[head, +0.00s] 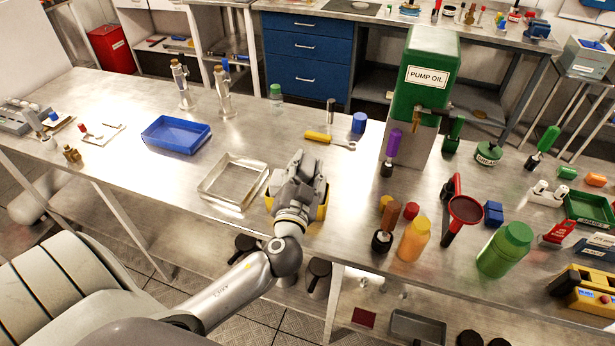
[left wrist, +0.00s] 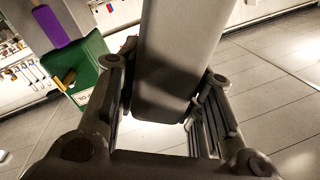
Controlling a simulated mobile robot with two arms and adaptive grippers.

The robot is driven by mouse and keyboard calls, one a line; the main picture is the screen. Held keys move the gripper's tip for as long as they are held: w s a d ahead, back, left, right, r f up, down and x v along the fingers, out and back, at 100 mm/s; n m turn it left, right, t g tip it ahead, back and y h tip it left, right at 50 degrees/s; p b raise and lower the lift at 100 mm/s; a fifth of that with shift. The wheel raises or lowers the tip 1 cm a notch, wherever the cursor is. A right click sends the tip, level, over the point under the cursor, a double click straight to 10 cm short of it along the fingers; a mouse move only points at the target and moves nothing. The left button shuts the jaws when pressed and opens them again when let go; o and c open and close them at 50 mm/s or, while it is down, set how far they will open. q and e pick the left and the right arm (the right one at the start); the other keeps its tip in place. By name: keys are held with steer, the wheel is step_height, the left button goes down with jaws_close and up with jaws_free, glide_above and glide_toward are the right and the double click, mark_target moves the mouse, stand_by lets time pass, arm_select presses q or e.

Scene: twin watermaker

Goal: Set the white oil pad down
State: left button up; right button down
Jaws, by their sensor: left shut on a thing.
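My left gripper (head: 303,165) is over the front part of the bench, in front of and partly covering a yellow tray (head: 323,208). In the left wrist view, the gripper's fingers (left wrist: 160,115) are closed around a pale slab (left wrist: 175,55), which looks grey in shadow and fits the white oil pad. The slab reaches past the fingertips to the top of the picture. In the head view I cannot make the pad out behind the hand. Whether it touches the tray or bench is hidden. My right gripper is not in view.
An empty metal tray (head: 205,187) is just left of the gripper, with a blue tray (head: 158,143) beyond it. An orange bottle (head: 413,243), a red funnel (head: 465,210) and the green pump oil can (head: 415,95) stand to the right.

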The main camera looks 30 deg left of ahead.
arm_select(q)
steer(key=f, duration=0.2)
steer(key=shift+w+d+f+p, duration=0.2)
steer(key=shift+w+f+p, duration=0.15)
steer(key=shift+w+f, duration=0.05)
steer(key=shift+f, duration=0.4)
steer(key=shift+f+b, duration=0.15)
steer(key=shift+b, duration=0.15)
steer(key=o, duration=0.9)
